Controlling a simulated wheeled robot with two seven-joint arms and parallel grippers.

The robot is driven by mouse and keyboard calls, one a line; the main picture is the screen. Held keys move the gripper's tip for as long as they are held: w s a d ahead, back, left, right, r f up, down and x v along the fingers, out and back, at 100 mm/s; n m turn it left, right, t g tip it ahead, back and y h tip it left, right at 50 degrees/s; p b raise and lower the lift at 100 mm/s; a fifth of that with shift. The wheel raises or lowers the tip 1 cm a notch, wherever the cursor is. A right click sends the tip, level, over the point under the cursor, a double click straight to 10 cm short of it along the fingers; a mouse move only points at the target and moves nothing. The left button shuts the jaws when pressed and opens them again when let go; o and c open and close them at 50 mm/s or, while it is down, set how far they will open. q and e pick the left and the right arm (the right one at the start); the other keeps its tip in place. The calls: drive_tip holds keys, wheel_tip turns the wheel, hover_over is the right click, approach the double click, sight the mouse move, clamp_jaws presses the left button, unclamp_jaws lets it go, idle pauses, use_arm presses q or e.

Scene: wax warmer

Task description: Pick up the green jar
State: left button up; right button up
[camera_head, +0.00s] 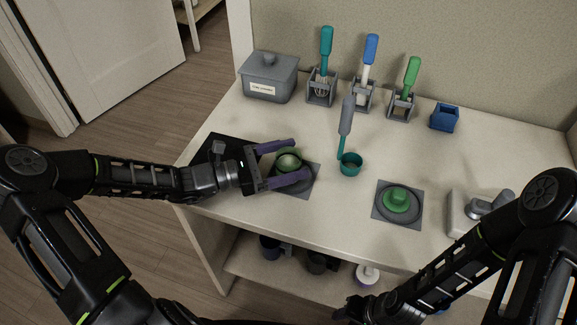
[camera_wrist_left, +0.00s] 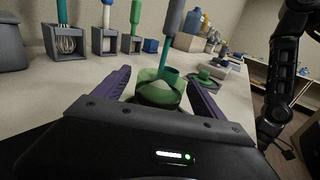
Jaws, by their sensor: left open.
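The green jar (camera_head: 289,162) is round and translucent, and stands on a dark round plate over a grey square mat (camera_head: 312,182). My left gripper (camera_head: 299,160) is open, with one purple finger on each side of the jar. In the left wrist view the jar (camera_wrist_left: 158,88) sits between the two fingers, and I cannot tell whether either touches it. The gripper body hides the jar's lower part there. My right gripper (camera_head: 348,311) is low at the front edge, and its jaws are unclear.
A teal ladle (camera_head: 351,164) with a grey handle stands just right of the jar. A green lid-like piece (camera_head: 398,200) sits on another mat. The table's middle front is clear.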

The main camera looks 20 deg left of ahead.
sight(290, 156)
use_arm(q)
drive_tip(key=shift+c, duration=0.3)
drive_tip(key=c, duration=1.6)
drive_tip(key=shift+o, duration=0.2)
drive_tip(key=shift+r, duration=0.1)
wheel_tip(290, 156, up, 10)
drive_tip(key=shift+f, duration=0.1)
